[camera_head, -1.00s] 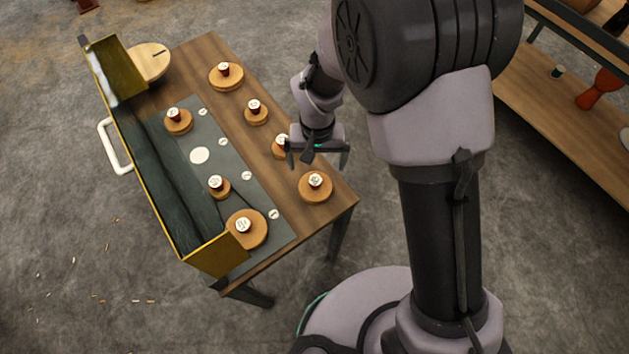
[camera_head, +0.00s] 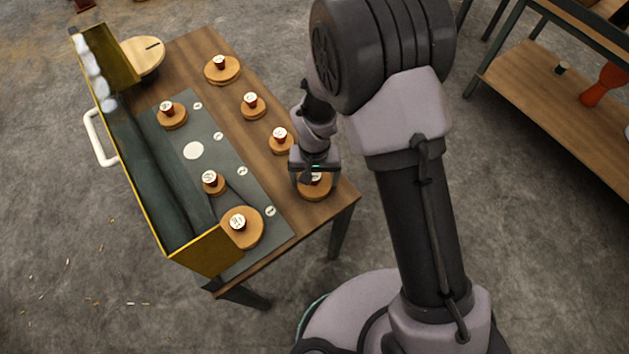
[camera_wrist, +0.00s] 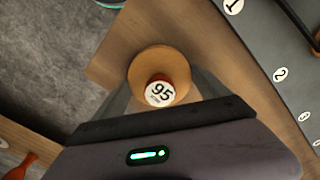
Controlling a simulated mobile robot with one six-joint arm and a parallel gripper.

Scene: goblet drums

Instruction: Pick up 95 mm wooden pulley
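The wooden pulley labelled 95 (camera_wrist: 150,62) is a round light-brown disc with a reddish-brown knob and a white label on top. In the head view the pulley (camera_head: 314,193) lies at the near right corner of the wooden table, partly hidden by my gripper. My gripper (camera_head: 316,178) is directly above it, pointing down, fingers apart. In the wrist view one finger shows on each side of the knob, with the label facing the camera. Whether the fingers touch the pulley cannot be told.
Other knobbed pulleys stand nearby: one behind it (camera_head: 281,142), another farther back (camera_head: 252,106), and a large one (camera_head: 222,70). The dark mat (camera_head: 180,138) with numbered spots holds several more. A yellow-sided tray (camera_head: 143,190) edges the table's left. A shelf (camera_head: 540,105) stands right.

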